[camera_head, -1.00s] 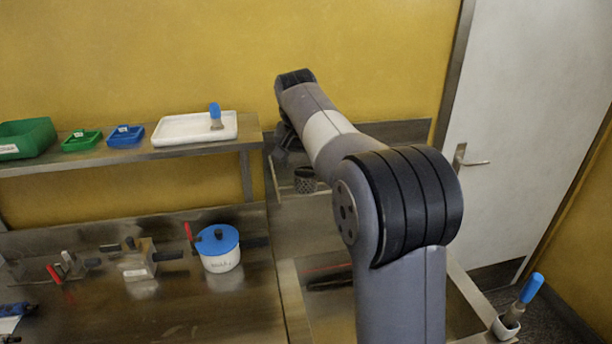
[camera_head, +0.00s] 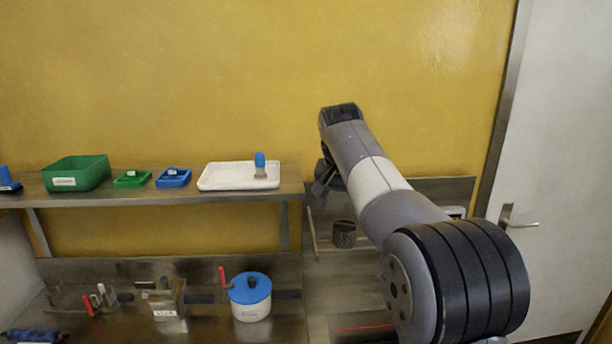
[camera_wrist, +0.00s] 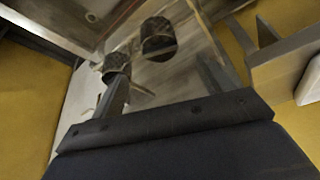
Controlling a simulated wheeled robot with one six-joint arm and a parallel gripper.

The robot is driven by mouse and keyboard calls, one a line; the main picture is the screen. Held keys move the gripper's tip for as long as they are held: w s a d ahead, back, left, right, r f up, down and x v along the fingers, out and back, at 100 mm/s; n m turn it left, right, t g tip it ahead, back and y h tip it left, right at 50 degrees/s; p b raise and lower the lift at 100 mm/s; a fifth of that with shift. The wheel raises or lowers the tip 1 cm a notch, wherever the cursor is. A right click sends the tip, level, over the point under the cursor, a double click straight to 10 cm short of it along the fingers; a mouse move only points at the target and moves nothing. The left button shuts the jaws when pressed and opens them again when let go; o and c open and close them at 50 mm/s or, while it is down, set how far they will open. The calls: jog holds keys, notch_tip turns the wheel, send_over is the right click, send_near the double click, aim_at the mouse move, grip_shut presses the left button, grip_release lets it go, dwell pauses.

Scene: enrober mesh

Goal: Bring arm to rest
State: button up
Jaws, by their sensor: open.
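My arm reaches up and away at the right of the head view, bent at the large black-ringed joint. My gripper (camera_head: 324,182) hangs at its far end, partly hidden by the wrist, in front of the yellow wall. In the wrist view the two fingers of my gripper (camera_wrist: 165,85) stand apart with nothing held between them. A dark mesh cup (camera_head: 344,234) stands below and right of the gripper, apart from it.
A shelf (camera_head: 110,197) at left carries a green bin (camera_head: 77,173), small green (camera_head: 132,179) and blue trays (camera_head: 173,178), and a white tray (camera_head: 215,178) with a blue-handled brush (camera_head: 260,165). A blue-lidded pot (camera_head: 249,297) stands on the counter below. A door (camera_head: 560,150) is at right.

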aim_at(345, 224)
jog(key=p+x, duration=0.2)
jog(key=x, duration=0.8)
jog(key=shift+w+f, duration=0.1)
jog(key=shift+f, duration=0.05)
jog(key=shift+r+b, duration=0.35)
jog(key=shift+r, duration=1)
